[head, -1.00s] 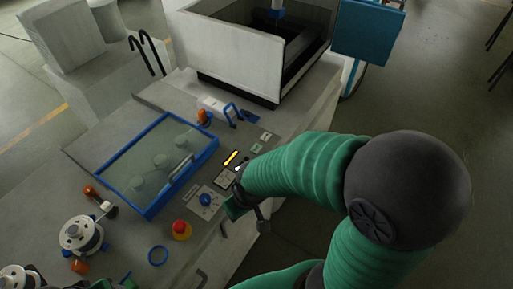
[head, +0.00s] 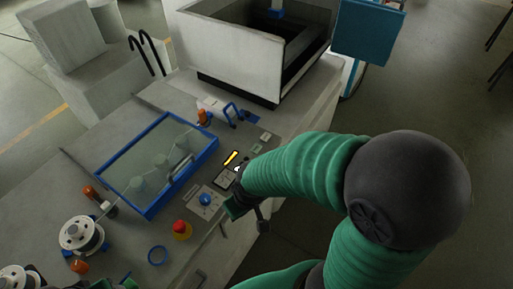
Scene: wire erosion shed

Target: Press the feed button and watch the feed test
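The control deck carries a blue round button (head: 205,199) on a pale plate and a red mushroom button (head: 181,229) on a yellow base. I cannot read which one is the feed button. A lit yellow bar (head: 231,158) shows on a small dark display. My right gripper (head: 246,206) is low over the deck's front edge, right of the blue button and apart from it; its fingers are partly hidden. A blue-framed clear window (head: 160,165) covers pale rollers. Green parts, apparently my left gripper (head: 124,283), show at the bottom edge, cut off.
A blue ring (head: 158,255) lies at the deck front. A white open-topped tank (head: 235,60) stands behind. Free floor is on the right.

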